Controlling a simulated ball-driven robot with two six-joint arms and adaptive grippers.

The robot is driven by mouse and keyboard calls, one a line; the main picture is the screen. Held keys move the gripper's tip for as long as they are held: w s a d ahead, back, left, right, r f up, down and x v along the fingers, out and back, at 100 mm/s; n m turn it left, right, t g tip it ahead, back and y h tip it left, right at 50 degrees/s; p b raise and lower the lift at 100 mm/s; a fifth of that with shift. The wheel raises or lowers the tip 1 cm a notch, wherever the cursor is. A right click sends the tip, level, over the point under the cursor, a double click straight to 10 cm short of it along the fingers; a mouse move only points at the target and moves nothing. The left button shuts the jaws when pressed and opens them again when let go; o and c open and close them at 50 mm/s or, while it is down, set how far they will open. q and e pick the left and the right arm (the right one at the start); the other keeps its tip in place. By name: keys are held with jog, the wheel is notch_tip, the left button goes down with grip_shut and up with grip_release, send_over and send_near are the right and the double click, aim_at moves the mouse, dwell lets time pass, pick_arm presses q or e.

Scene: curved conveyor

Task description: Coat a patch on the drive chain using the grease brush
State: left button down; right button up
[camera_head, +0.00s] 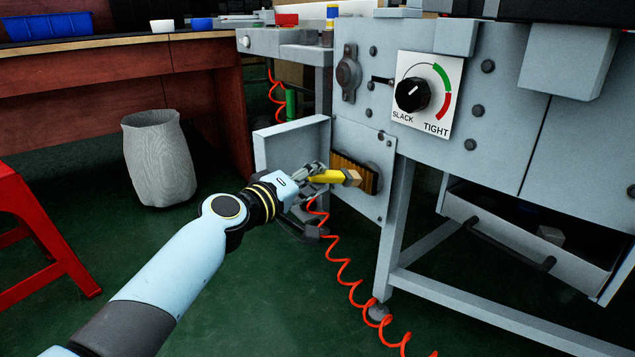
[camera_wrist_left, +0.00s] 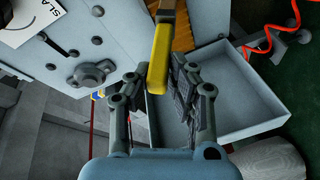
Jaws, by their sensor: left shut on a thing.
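The grease brush (camera_head: 328,177) has a yellow handle and a tan block-like head. My left gripper (camera_head: 308,181) is shut on its handle and holds it roughly level, head toward the machine. In the left wrist view the yellow handle (camera_wrist_left: 160,60) lies between the fingertips (camera_wrist_left: 160,84). The drive chain (camera_head: 345,163) shows as a brown and gold ribbed strip in an opening in the grey panel; part of it also shows in the left wrist view (camera_wrist_left: 183,38). The brush head overlaps the chain in the head view; I cannot tell whether they touch. My right gripper is out of view.
An open grey cover (camera_head: 285,146) stands left of the opening. A slack/tight dial (camera_head: 411,94) sits above. A red coiled hose (camera_head: 343,270) hangs below the gripper. A grey bin (camera_head: 158,160) and red stool (camera_head: 35,225) stand left. Open floor lies between.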

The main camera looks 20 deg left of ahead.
pick_arm(q)
jog(key=s+a, duration=0.3)
jog(key=s, duration=0.1)
jog(key=shift+s+a+b, duration=0.3)
jog(key=shift+s+a, duration=0.05)
jog(key=shift+s, duration=0.05)
dwell(0.4)
jog(key=shift+s+a+b, duration=0.3)
jog(key=shift+s+a, duration=0.6)
jog(key=shift+s, duration=0.25)
jog(key=shift+w+r, duration=0.1)
